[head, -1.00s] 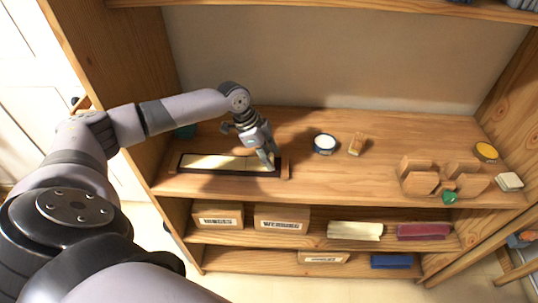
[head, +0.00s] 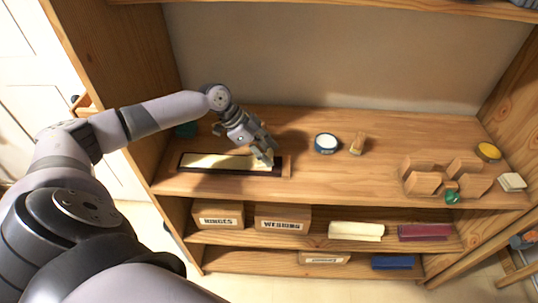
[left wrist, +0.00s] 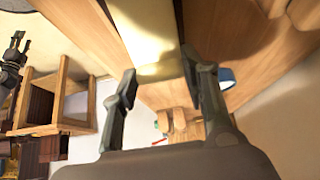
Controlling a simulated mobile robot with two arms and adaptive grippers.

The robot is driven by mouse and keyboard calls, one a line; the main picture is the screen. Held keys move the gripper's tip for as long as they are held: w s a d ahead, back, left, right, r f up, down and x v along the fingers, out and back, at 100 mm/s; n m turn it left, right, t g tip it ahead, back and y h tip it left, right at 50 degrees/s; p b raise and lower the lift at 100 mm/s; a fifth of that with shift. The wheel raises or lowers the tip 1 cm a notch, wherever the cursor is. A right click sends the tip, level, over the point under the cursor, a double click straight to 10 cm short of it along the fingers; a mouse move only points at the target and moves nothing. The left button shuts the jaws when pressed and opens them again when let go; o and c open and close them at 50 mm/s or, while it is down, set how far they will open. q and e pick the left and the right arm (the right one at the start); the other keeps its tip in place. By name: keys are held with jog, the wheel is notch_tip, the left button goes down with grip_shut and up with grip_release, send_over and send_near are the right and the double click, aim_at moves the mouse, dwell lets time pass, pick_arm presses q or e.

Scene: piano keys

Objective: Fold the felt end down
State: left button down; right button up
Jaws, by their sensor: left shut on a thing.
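A pale cream felt strip (head: 215,161) lies along a dark, shallow frame (head: 225,172) at the left of the middle shelf. My left gripper (head: 268,157) is shut on the felt's right end, which looks raised and bent up, with the frame's dark right end bare beneath. In the left wrist view the felt (left wrist: 148,30) runs up between the two fingers (left wrist: 166,78); the exact contact is hard to see. A dark gripper, apparently my right one (left wrist: 14,58), shows at the left edge of the left wrist view, too small to read.
A blue-rimmed round tin (head: 326,143) and a small wooden block (head: 357,145) stand right of the frame. Wooden hexagonal pieces (head: 421,182), a green item (head: 452,197) and a yellow-topped tin (head: 488,151) are farther right. Labelled boxes (head: 282,219) sit below.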

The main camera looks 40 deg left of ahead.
aim_at(250, 161)
pick_arm(q)
jog(key=shift+s+a+r, duration=0.1)
jog(key=shift+a+r, duration=0.1)
jog(key=shift+r, duration=0.05)
jog(key=shift+a+p, duration=0.1)
jog(key=shift+p, duration=0.2)
jog(key=shift+r, duration=0.1)
jog(key=c, duration=1.4)
grip_release()
jog(key=shift+a, duration=0.1)
jog(key=o, duration=0.4)
jog(key=shift+s, duration=0.2)
jog(key=shift+o, duration=0.4)
jog(key=shift+w, duration=0.1)
jog(key=v, duration=0.7)
jog(key=shift+r, duration=0.15)
